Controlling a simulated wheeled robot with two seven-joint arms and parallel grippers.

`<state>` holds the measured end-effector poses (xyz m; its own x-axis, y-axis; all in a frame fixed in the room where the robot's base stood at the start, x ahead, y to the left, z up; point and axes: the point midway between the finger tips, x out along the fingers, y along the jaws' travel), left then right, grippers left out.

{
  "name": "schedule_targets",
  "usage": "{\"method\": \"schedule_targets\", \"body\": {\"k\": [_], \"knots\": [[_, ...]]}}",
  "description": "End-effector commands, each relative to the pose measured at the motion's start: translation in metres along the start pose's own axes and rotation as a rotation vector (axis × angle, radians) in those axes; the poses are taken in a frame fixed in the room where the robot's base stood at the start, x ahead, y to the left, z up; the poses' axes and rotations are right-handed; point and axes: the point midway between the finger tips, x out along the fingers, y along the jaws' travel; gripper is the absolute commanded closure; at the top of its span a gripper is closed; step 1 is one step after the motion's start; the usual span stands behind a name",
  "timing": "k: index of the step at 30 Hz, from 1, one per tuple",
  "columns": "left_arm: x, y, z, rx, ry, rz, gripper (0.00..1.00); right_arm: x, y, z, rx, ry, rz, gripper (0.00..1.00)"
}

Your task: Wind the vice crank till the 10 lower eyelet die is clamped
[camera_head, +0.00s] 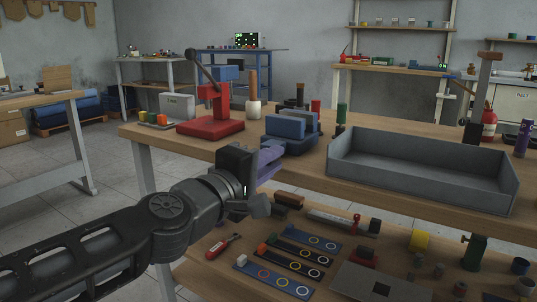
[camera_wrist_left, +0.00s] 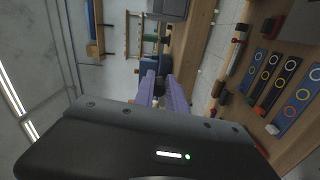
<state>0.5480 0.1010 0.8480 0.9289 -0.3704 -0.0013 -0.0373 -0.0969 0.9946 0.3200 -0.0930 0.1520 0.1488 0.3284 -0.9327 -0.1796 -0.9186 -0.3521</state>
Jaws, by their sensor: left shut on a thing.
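The blue vice (camera_head: 290,129) stands near the front edge of the upper workbench. My left gripper (camera_head: 272,160), with purple fingers, is at the vice's near side, just below its front. In the left wrist view its fingers (camera_wrist_left: 163,90) are shut on a dark piece between their tips, in front of the blue vice body (camera_wrist_left: 149,68); this looks like the crank's handle. The fingers and wrist hide most of the crank. I cannot make out the 10 lower eyelet die or whether the jaws touch it. My right gripper is not in view.
A red hand press (camera_head: 210,127) stands left of the vice. A grey open tray (camera_head: 420,176) fills the bench to its right. Small cylinders, one green (camera_head: 341,115), stand behind. A lower shelf holds blue ring-marked strips (camera_head: 274,279) and several small parts.

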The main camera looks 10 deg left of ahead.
Motion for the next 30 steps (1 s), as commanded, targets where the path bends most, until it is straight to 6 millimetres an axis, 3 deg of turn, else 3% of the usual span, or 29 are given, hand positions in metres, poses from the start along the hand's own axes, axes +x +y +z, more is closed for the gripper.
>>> {"method": "schedule_targets", "body": {"k": [30], "knots": [[-0.001,-0.040,-0.008,0.962,0.010,0.004,1.00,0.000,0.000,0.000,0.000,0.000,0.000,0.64]]}}
